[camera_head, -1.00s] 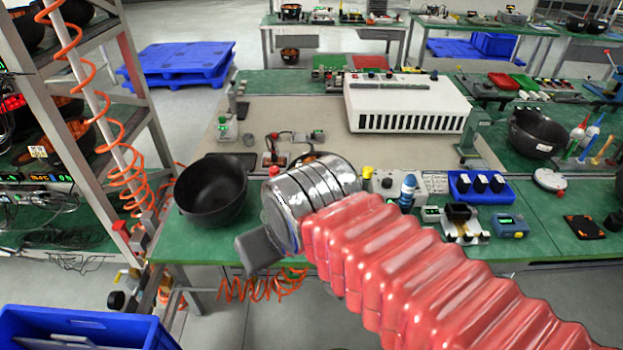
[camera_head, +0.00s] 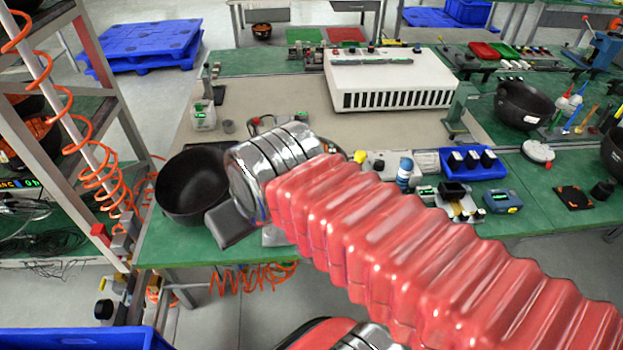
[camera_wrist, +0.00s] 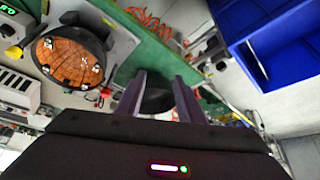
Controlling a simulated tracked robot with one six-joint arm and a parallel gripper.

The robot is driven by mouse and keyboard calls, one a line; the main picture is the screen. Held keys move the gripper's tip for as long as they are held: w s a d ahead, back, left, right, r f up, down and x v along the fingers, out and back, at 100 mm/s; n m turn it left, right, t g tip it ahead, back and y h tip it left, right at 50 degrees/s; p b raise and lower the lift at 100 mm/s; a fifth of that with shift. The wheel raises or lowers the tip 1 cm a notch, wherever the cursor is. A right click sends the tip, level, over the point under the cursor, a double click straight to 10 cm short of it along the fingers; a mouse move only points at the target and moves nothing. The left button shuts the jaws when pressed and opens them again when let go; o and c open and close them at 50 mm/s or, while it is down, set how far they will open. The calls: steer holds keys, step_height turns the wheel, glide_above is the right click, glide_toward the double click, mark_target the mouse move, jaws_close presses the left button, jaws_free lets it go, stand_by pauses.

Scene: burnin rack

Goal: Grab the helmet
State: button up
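A black, bowl-shaped helmet shell (camera_head: 193,185) sits at the left end of the green bench, open side up. My gripper, seen as a grey block in the head view (camera_head: 232,224), is just right of and in front of it; its fingertips are hard to make out there. In the wrist view my gripper (camera_wrist: 160,78) has two parted fingers with nothing clamped. A dark rounded shape (camera_wrist: 157,98), probably the black shell, shows beyond and between them. A black-rimmed helmet with an orange patterned inside (camera_wrist: 70,58) lies to the left in the wrist view; my arm hides it in the head view.
A white slotted box (camera_head: 390,82) stands at the back of the bench. A blue tray (camera_head: 476,164) and small devices lie to the right. A metal shelf (camera_head: 105,75) with a coiled orange hose stands left. A blue crate (camera_head: 75,338) is on the floor at lower left.

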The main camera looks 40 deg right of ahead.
steer(key=w+d+f+m, duration=0.1)
steer(key=w+d+m, duration=0.2)
steer(key=d, duration=0.5)
steer(key=w+d+f+m, duration=0.2)
steer(key=w+d, duration=0.1)
steer(key=d, duration=0.5)
steer(key=s+d+f+m, duration=0.1)
steer(key=d+m, duration=0.1)
steer(key=d, duration=0.6)
steer(key=s+d+f+m+h, duration=0.1)
steer(key=s+d+f+m, duration=0.1)
steer(key=d, duration=0.6)
steer(key=shift+d+f, duration=0.25)
steer(key=shift+w+f, duration=0.1)
steer(key=shift+f, duration=0.05)
steer(key=shift+x, duration=4.2)
steer(key=shift+x, duration=2.55)
